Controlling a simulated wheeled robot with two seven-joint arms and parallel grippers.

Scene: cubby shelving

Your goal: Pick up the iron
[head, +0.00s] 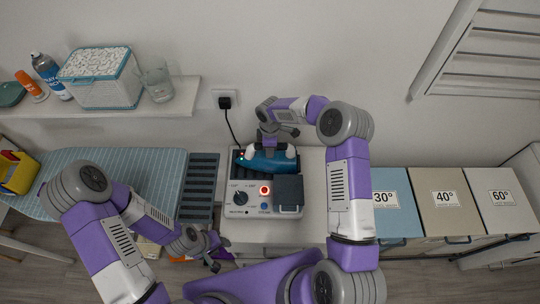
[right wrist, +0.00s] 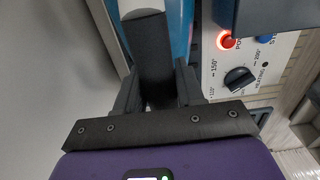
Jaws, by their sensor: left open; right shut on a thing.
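The iron (head: 268,163) has a teal body with white parts and sits at the back of the white control station (head: 236,211) on the counter. I cannot tell whether it touches its rest. My right gripper (head: 271,142) reaches it from above and is shut on its dark handle. In the right wrist view, my right gripper (right wrist: 150,85) has a finger on each side of the handle, and the iron's teal side (right wrist: 180,28) shows beside it. The gripper and arm hide part of the iron. My left gripper (head: 214,258) is open and empty, low in front of the ironing board.
The blue striped ironing board (head: 150,170) lies left of the station, with a dark slatted rack (head: 201,180) between. A shelf (head: 120,108) above holds a basket, a glass and bottles. Bins marked 30°, 40° and 60° (head: 445,200) stand right. A plug (head: 225,103) is on the wall.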

